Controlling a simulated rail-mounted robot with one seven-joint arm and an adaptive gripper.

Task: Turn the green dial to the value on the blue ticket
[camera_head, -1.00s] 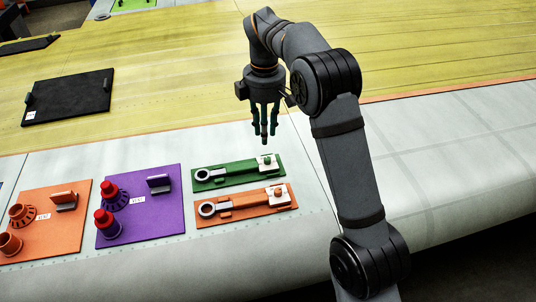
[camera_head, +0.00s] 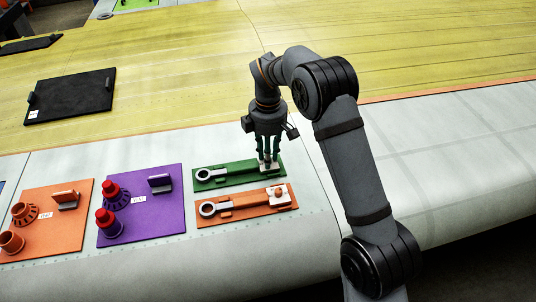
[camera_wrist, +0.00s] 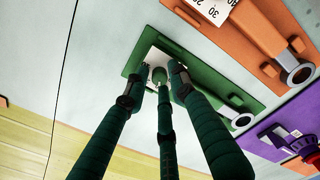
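The green panel (camera_head: 238,180) lies on the pale wing surface, with a grey ring and bar at its left part. In the wrist view the same panel (camera_wrist: 205,82) carries a white plate with a small green dial (camera_wrist: 158,74). My gripper (camera_head: 268,163) points down over the panel's right end. In the wrist view its three fingers (camera_wrist: 158,85) stand around the dial, with gaps visible beside it; contact is not clear. The fingers hide most of the white plate and its markings. I cannot make out a blue ticket.
A similar orange panel (camera_head: 235,208) lies close in front, with a numbered white plate (camera_wrist: 213,8) in the wrist view. A purple board (camera_head: 165,220) and an orange board (camera_head: 75,230) with raised fittings stand to the left. A black board (camera_head: 70,95) lies further back.

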